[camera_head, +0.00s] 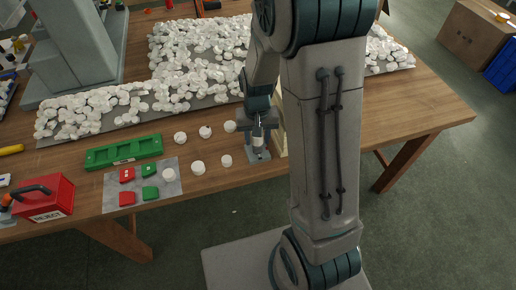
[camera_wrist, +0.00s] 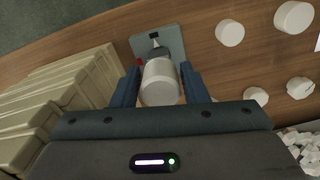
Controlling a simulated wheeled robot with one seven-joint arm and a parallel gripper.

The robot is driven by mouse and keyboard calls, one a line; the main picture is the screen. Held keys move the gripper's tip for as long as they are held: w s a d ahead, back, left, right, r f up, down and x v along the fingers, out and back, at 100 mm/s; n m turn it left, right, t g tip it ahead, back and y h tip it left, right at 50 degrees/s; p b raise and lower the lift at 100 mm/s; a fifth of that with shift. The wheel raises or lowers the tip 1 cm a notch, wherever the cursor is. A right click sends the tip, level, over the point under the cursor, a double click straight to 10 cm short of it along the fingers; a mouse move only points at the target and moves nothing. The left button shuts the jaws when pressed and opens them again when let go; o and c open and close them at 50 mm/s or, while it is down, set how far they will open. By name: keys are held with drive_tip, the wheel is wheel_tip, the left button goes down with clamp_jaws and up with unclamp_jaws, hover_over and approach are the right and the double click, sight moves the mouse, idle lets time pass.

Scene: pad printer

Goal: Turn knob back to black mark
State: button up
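The knob (camera_wrist: 158,84) is a pale, round cylinder in the wrist view, standing over a small grey plate (camera_wrist: 172,42). A black mark (camera_wrist: 153,35) shows on the plate beyond the knob, and a small red mark (camera_wrist: 138,62) shows at the knob's left. My gripper (camera_wrist: 160,68) has one dark blue finger on each side of the knob, with no clear gap to it. In the head view my gripper (camera_head: 258,132) points down over the plate (camera_head: 258,156) near the table's front edge. The knob's far side and any pointer on it are partly hidden.
Several loose white caps (camera_head: 198,168) lie left of the plate. A grey mat (camera_head: 168,188) holds red and green buttons, with a green tray (camera_head: 124,151) behind. Pale stacked boxes (camera_wrist: 70,100) stand close to my gripper in the wrist view. Heaped caps (camera_head: 190,50) cover the back.

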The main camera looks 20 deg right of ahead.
drive_tip(key=shift+o, duration=1.2)
drive_tip(key=shift+w, duration=0.1)
drive_tip(key=shift+r, duration=0.1)
drive_tip(key=shift+r, duration=0.25)
wheel_tip(320, 180, up, 13)
drive_tip(key=s+r+n+t, duration=0.2)
drive_tip(key=s+r+t, duration=0.1)
drive_tip(key=s, duration=1)
drive_tip(key=shift+s+r+p, duration=0.3)
drive_tip(key=shift+s+r, duration=0.05)
drive_tip(key=shift+r, duration=0.2)
